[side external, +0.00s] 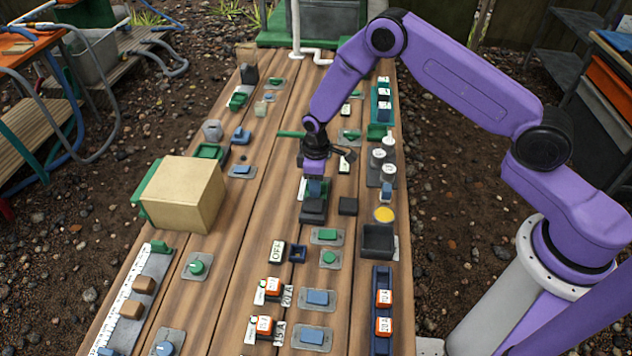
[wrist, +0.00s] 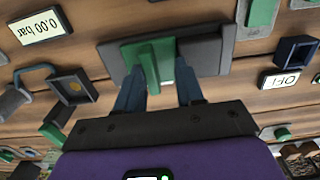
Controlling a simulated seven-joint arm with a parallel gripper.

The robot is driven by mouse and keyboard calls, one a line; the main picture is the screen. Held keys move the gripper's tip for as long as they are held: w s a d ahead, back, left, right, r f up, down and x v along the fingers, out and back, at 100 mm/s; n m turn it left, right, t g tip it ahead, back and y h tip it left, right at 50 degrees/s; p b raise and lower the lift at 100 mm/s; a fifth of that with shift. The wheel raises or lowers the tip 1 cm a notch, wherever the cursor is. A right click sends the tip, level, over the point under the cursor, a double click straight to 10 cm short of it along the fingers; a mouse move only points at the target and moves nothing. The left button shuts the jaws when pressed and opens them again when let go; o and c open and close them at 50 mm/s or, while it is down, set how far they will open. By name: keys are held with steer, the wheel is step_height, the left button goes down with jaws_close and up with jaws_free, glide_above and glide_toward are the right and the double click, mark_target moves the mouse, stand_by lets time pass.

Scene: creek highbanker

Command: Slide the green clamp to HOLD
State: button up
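A green block with a raised ridge, which looks like the green clamp (wrist: 150,58), sits on a dark grey base (wrist: 212,48) in the wrist view. My gripper (wrist: 161,88) is at it, with one finger on either side of the ridge. The fingers stand apart and appear open; I see no clear grip on the ridge. In the side view my gripper (side external: 314,188) points down over the dark base (side external: 313,212), and the clamp is mostly hidden there. No HOLD marking is readable in either view.
A large tan box (side external: 183,195) stands to the left. An open dark bin (side external: 378,242) is at the right. A green button plate (side external: 327,236), an OFF label (side external: 277,253) and a small navy frame (side external: 297,253) lie nearer the camera. Bare planks show between the fixtures.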

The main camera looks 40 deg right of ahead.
steer(key=shift+w+r, duration=0.1)
steer(key=shift+r, duration=3.4)
